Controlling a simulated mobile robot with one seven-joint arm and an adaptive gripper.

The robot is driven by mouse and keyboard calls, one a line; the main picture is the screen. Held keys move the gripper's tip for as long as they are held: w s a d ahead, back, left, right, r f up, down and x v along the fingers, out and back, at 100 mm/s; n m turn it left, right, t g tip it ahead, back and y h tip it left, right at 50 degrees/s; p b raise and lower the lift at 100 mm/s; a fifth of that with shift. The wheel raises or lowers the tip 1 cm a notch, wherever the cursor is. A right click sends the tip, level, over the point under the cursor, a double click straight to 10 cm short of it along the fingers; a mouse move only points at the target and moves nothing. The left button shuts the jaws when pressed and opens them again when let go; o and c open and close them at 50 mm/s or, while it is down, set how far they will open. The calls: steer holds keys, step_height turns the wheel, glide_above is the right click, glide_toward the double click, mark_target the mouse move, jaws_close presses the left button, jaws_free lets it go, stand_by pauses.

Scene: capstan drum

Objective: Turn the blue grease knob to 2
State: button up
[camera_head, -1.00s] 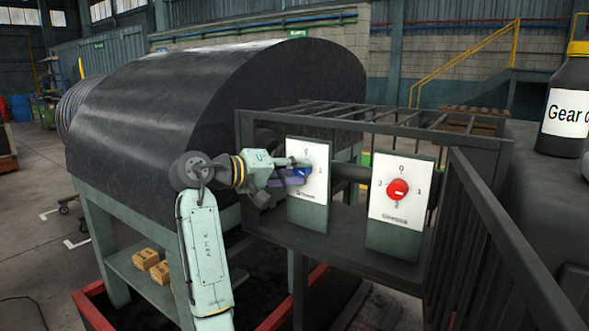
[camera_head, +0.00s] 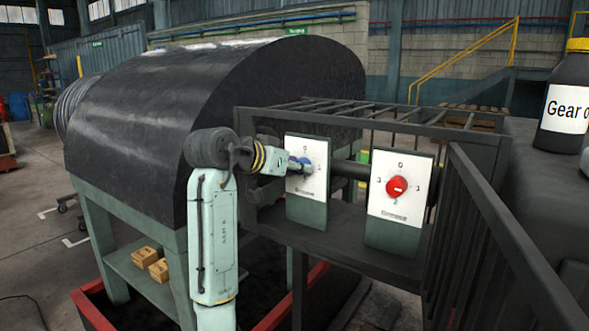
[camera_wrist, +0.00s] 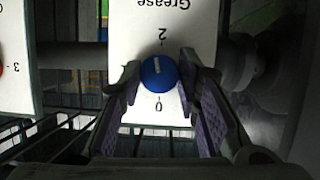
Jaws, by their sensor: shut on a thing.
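The blue grease knob (camera_head: 306,161) sits on the white plate (camera_head: 312,182) of the left control box. In the wrist view the blue knob (camera_wrist: 160,74) lies between my two fingertips, and its short pale mark lies along the 0–2 line, leaning slightly, nearer the 2 side. That view shows the plate upside down, with 2 above the knob, 0 below it and "Grease" at the top. My gripper (camera_wrist: 161,72) is shut on the knob, with purple pads on either side. In the head view my gripper (camera_head: 297,163) reaches it from the left and partly covers the dial.
A second plate with a red knob (camera_head: 397,187) stands to the right. A dark cage railing (camera_head: 500,230) runs around both boxes. The large black drum (camera_head: 210,110) is behind my arm. A gear oil bottle (camera_head: 568,105) stands at the far right.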

steer(key=shift+m+t+y, duration=0.4)
steer(key=shift+m+y, duration=0.1)
steer(key=shift+m, duration=0.3)
steer(key=shift+d, duration=0.1)
steer(key=o, duration=1.2)
steer(key=shift+c, duration=0.2)
steer(key=v, duration=1.2)
